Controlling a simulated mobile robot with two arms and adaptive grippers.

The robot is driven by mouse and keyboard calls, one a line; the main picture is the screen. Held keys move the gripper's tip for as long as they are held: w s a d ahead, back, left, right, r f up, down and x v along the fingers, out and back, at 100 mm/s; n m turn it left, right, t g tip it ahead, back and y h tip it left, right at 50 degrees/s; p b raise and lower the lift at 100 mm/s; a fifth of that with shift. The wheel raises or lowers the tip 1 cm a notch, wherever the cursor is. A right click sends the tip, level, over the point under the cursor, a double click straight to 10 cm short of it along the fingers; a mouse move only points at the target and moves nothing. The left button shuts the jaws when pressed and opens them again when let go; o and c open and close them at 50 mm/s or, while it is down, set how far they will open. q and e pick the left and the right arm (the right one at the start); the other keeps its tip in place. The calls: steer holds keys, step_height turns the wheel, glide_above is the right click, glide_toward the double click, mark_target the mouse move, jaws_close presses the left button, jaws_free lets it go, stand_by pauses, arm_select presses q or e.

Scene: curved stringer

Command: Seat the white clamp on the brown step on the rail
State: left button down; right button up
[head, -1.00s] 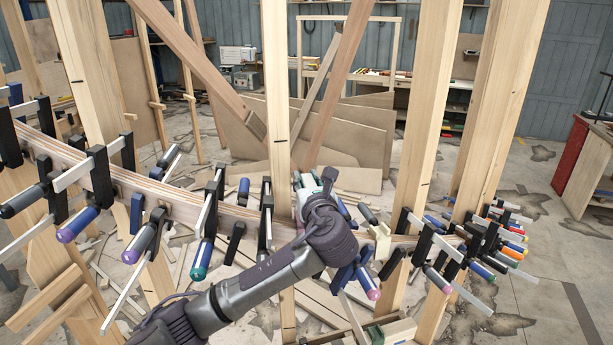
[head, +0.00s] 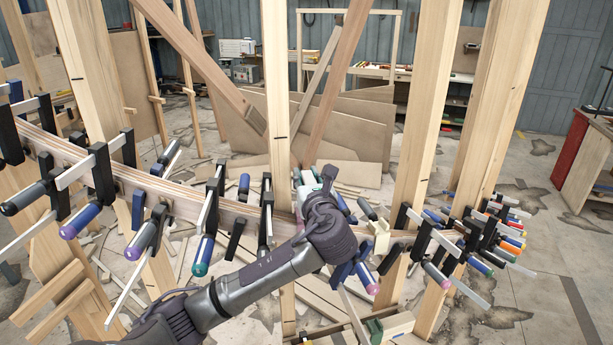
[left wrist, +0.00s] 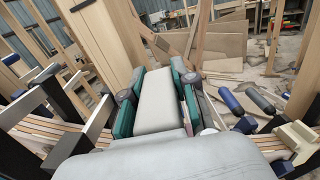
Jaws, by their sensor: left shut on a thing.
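My left gripper (head: 305,184) is up at the rail, just right of the middle upright, and points away from the head camera. In the left wrist view its two green-padded fingers (left wrist: 157,76) stand on either side of a pale grey-white piece (left wrist: 162,103), which I take for the white clamp. The gripper is shut on it. In the head view my wrist hides most of this piece. The curved brown layered rail (head: 180,202) runs behind my wrist. I cannot make out the brown step; it may be behind my gripper. My right gripper is not in view.
Several bar clamps with coloured handles crowd the rail on the left (head: 103,175) and right (head: 425,240). A cream block (head: 380,237) sits on the rail just right of my wrist. The middle upright (head: 276,90) stands close to my gripper's left.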

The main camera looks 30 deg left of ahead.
arm_select(q)
steer(key=shift+f+b, duration=0.3)
steer(key=shift+f, duration=1.3)
steer(key=shift+f, duration=0.1)
steer(key=shift+f+b, duration=0.6)
steer(key=shift+f, duration=0.75)
steer(key=shift+f, duration=0.15)
steer(key=shift+f, duration=0.4)
